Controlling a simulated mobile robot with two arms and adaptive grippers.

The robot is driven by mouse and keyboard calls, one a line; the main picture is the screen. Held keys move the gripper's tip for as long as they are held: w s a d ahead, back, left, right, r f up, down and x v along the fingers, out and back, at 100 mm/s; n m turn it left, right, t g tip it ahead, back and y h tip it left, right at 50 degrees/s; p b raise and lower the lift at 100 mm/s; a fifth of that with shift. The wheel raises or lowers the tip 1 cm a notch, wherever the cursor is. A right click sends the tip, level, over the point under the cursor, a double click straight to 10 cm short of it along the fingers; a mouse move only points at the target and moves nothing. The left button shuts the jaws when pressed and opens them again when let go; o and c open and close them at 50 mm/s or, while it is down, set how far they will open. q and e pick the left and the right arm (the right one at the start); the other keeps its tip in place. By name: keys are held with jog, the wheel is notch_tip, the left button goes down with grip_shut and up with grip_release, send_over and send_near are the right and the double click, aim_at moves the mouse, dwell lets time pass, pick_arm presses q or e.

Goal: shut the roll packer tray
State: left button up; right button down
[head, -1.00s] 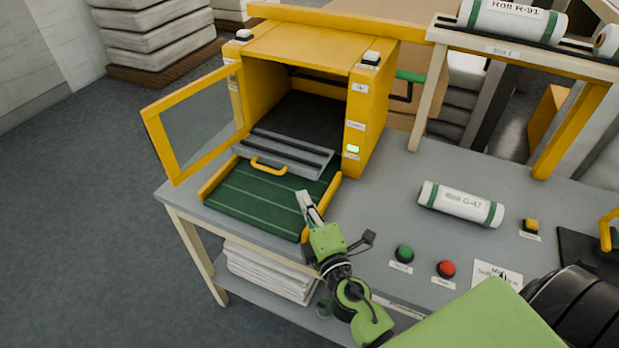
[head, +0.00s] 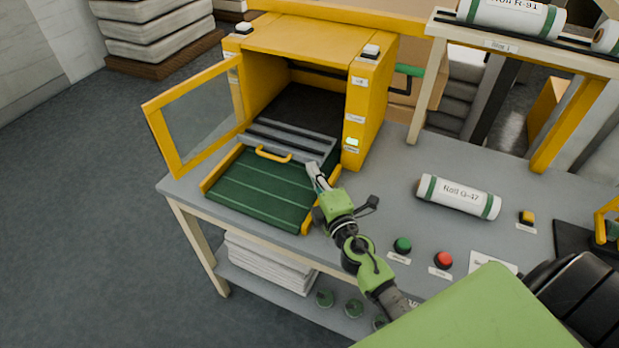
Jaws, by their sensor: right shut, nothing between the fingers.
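The yellow roll packer (head: 367,112) stands on the bench with its framed door (head: 165,140) swung open to the left. A grey slatted tray (head: 312,147) with a yellow handle (head: 273,155) sits at the packer's mouth, partly out. In front of it lies a green ribbed bed (head: 255,190) with yellow side rails. My right gripper (head: 314,170) is shut and empty. Its tip is close to the tray's front right corner, near the right rail; I cannot tell whether it touches. My left gripper is not in view.
A white roll with green ends (head: 458,197) lies on the bench to the right. Green (head: 402,244) and red (head: 443,260) buttons sit in front of it. A rack holding another roll (head: 510,18) stands at the back right. The floor at left is clear.

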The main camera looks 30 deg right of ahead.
aim_at(330, 145)
jog(key=w+d, duration=0.2)
jog(key=d, duration=0.1)
jog(key=w+d, duration=0.2)
jog(key=w+d+b, duration=0.1)
jog(key=w+d, duration=0.1)
jog(key=d, duration=0.1)
jog(key=shift+w+d, duration=0.35)
jog(key=shift+s+a+f, duration=0.1)
